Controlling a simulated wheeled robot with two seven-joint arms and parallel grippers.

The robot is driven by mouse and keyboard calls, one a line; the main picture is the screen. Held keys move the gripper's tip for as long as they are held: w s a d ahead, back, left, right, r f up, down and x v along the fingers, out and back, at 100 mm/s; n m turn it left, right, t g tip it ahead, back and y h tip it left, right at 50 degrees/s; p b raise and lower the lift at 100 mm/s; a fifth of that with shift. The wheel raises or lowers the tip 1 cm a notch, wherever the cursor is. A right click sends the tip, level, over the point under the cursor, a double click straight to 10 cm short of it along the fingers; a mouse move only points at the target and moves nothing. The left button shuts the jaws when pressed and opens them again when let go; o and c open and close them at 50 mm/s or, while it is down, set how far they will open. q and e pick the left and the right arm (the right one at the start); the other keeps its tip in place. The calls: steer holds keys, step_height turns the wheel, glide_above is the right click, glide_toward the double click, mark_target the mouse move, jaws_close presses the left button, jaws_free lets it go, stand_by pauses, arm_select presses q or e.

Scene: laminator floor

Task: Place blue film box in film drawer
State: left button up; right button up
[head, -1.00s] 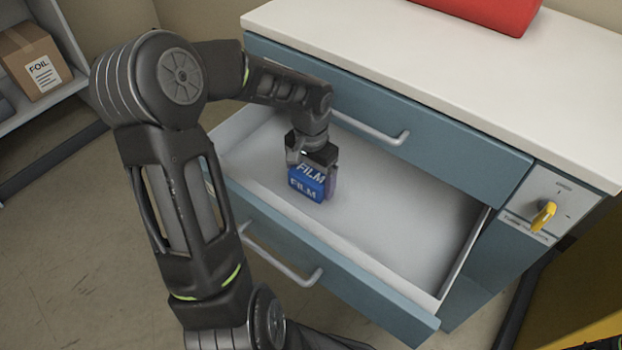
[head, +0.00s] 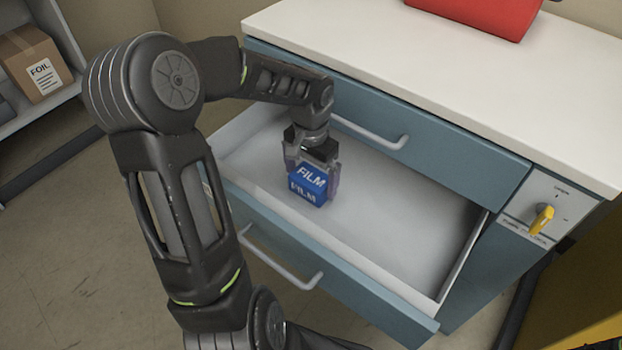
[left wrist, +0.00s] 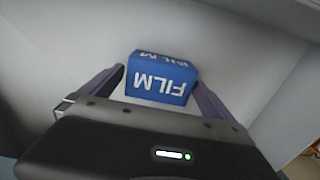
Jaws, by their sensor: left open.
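The blue film box (head: 308,184) with white FILM lettering sits inside the open, otherwise empty film drawer (head: 400,233), towards its left part. It looks to be resting on the drawer floor. My left gripper (head: 312,176) is just above and around the box, with its fingers spread. In the left wrist view the box (left wrist: 160,80) lies between the two open fingers of the gripper (left wrist: 160,84), with a gap visible on each side. My right gripper is not in view.
The blue-fronted cabinet has a white top (head: 440,70) with a red object (head: 480,14) on it. A shut drawer with a handle (head: 375,135) is above the open one. A FOIL carton (head: 33,63) stands on a shelf at left.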

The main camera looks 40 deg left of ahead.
mark_target(311, 177)
arm_select(q)
step_height(311, 177, up, 10)
steer(key=p, duration=0.2)
steer(key=shift+f, duration=0.25)
stand_by(0.3)
